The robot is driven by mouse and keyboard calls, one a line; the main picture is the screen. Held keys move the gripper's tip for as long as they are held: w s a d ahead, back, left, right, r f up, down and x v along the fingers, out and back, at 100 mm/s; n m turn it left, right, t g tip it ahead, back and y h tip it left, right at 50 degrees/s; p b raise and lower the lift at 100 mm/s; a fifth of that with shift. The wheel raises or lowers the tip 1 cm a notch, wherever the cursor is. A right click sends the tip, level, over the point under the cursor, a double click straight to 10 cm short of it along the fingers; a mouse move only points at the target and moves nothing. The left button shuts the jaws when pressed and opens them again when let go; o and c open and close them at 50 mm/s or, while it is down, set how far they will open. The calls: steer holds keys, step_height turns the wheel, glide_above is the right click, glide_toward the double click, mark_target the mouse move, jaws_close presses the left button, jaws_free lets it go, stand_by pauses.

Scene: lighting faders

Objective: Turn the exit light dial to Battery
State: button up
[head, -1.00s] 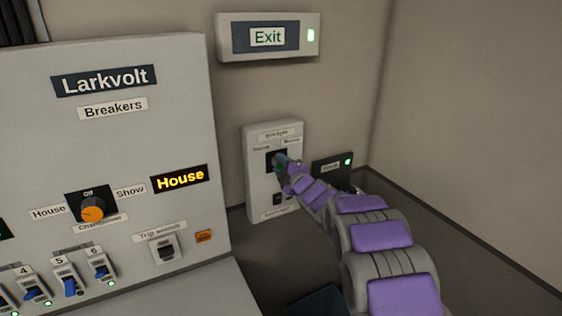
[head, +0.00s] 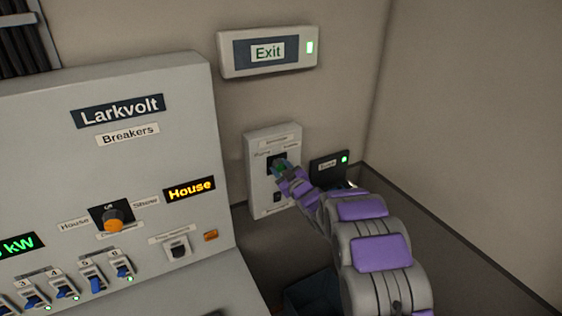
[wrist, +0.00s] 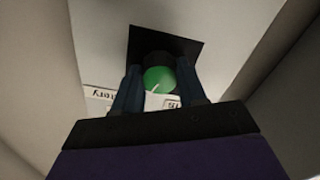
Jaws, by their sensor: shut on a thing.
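The exit light dial shows in the wrist view as a green knob (wrist: 160,80) with a pale pointer line, in front of a black square plate (wrist: 165,42). My gripper (wrist: 162,88) is shut on the dial, with one dark finger on each side of it. In the head view my gripper (head: 281,168) is at the dial on the white wall panel (head: 261,190) and mostly hides it. A label ending in "tery" (wrist: 103,96) is partly visible left of the dial in the wrist view. The lit Exit sign (head: 267,52) is above the panel.
The large Larkvolt breaker panel (head: 190,110) stands to the left, with an orange changeover dial (head: 113,221) and several blue breakers. A small black box with a green light (head: 328,166) is close right of my gripper. The wall corner is further right.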

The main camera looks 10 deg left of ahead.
steer(key=m+p, duration=0.3)
steer(key=m, duration=0.1)
steer(key=shift+s+f+m+p, duration=0.1)
steer(key=shift+f+m+p, duration=0.2)
steer(key=shift+f+p, duration=0.1)
stand_by(0.4)
steer(key=o, duration=1.1)
steer(key=shift+a+r, duration=0.1)
steer(key=shift+c, duration=0.2)
steer(key=shift+r, duration=0.15)
steer(key=b+v, duration=0.1)
steer(key=v, duration=1.6)
